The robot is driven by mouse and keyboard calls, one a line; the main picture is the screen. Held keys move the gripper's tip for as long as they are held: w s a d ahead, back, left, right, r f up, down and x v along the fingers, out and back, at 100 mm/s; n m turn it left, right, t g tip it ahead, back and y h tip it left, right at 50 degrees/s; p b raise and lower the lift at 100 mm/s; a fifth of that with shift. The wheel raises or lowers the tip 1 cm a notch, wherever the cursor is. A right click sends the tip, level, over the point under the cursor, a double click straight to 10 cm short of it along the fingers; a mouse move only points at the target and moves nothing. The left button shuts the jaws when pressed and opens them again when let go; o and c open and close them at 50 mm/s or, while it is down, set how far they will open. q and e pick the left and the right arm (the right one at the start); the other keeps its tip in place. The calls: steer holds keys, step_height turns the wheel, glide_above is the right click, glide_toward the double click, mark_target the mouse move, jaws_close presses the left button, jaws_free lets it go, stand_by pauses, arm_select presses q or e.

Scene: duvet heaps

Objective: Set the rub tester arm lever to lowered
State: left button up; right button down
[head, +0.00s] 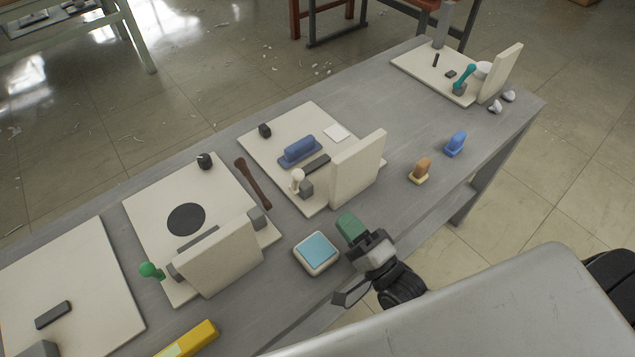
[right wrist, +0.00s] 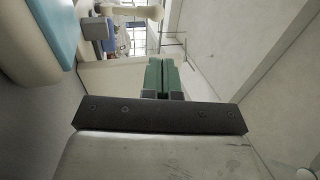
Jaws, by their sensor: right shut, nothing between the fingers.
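The middle cream board (head: 262,152) carries a blue block, a dark bar, an upright cream panel (head: 357,170) and a small cream-knobbed lever (head: 298,176) on a grey mount. Which station is the rub tester is not labelled; this one looks likely. The lever's knob stands up from its mount, and the lever also shows at the top of the right wrist view (right wrist: 132,12). My right gripper (head: 347,224) has green fingers pressed together and empty, in front of the panel and apart from the lever. The fingers also show in the right wrist view (right wrist: 161,66). My left gripper is out of view.
A teal-topped pad (head: 317,251) sits just left of my right gripper. Left of it stands a board with a black disc (head: 186,219) and a green-knobbed lever (head: 151,270). Orange (head: 421,169) and blue (head: 456,143) pieces lie right. A teal lever (head: 464,76) stands far right.

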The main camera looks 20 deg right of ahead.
mark_target(297, 182)
steer(key=shift+w+a+r, duration=0.1)
steer(key=shift+w+r, duration=0.05)
steer(key=shift+w, duration=0.2)
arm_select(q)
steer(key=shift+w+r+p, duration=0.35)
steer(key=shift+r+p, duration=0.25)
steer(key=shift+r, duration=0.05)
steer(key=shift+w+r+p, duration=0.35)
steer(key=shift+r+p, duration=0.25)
arm_select(e)
steer(key=x, duration=0.9)
steer(key=shift+w, duration=0.25)
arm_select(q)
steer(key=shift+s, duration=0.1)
